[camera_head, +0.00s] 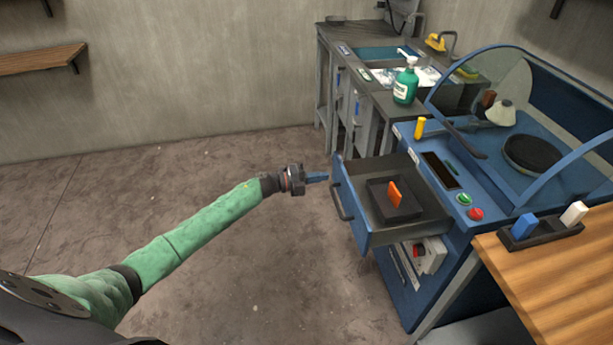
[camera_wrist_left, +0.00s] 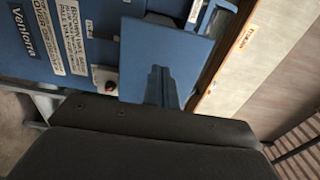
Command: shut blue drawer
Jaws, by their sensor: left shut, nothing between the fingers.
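The blue drawer (camera_head: 368,237) is pulled out from the blue machine in the head view. Its front has a dark handle (camera_head: 341,201), and inside lies a dark tray (camera_head: 408,208) with an orange block (camera_head: 394,194). My left gripper (camera_head: 318,177) is shut and empty, just left of the far end of the drawer front; I cannot tell if it touches. In the left wrist view the shut fingers (camera_wrist_left: 161,88) show against a flat blue panel (camera_wrist_left: 190,55), likely the drawer front. My right gripper is not in view.
The blue machine (camera_head: 398,285) has a green button (camera_head: 464,199), a red button (camera_head: 476,214) and a clear-sided hood. A wooden table (camera_head: 560,275) stands at right. A sink counter with a green soap bottle (camera_head: 405,84) stands behind. The floor left of the drawer is clear.

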